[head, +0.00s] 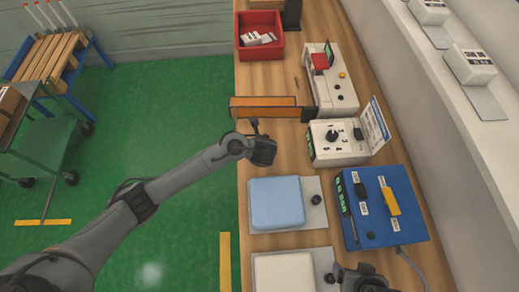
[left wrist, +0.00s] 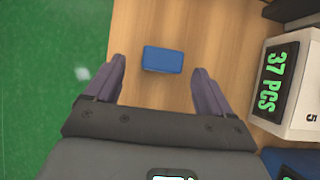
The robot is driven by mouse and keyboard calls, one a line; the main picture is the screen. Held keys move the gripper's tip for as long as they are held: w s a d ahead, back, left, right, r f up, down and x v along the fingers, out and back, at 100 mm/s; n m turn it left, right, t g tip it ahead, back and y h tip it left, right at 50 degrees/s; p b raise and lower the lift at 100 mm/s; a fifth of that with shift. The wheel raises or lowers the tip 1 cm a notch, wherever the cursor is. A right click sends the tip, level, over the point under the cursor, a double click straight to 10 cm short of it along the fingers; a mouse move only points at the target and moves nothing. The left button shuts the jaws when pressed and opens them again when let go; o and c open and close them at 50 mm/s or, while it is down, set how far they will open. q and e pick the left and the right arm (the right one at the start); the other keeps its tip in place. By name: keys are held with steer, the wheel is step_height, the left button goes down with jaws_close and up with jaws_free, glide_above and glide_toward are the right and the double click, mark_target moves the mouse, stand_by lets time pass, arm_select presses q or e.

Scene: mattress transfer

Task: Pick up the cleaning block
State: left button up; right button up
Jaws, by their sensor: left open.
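The cleaning block (left wrist: 162,60) is a small blue block on the wooden bench in the left wrist view. My left gripper (left wrist: 158,69) is open and empty, with its fingers on the two sides of the block and gaps to each. The block lies near the fingertip line; I cannot tell how far below the fingers it is. In the head view my left gripper (head: 262,150) is over the bench near its left edge, and the block is not visible there, probably hidden by it. My right gripper (head: 365,281) is at the bottom edge, and its jaws are unclear.
A white counter box (head: 338,150) stands right of my left gripper; its display reads 37 PCS in the left wrist view (left wrist: 270,82). A light blue pad (head: 277,204) lies nearer, beside a blue control box (head: 378,222). An orange bar (head: 262,112) lies beyond.

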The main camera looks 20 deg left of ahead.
arm_select(q)
steer(key=shift+b+x, duration=0.75)
steer(key=shift+x, duration=2.4)
steer(key=shift+w+r, duration=0.1)
steer(key=shift+w, duration=0.05)
steer(key=c, duration=1.2)
steer(key=shift+o, duration=0.2)
steer(key=shift+r, duration=0.15)
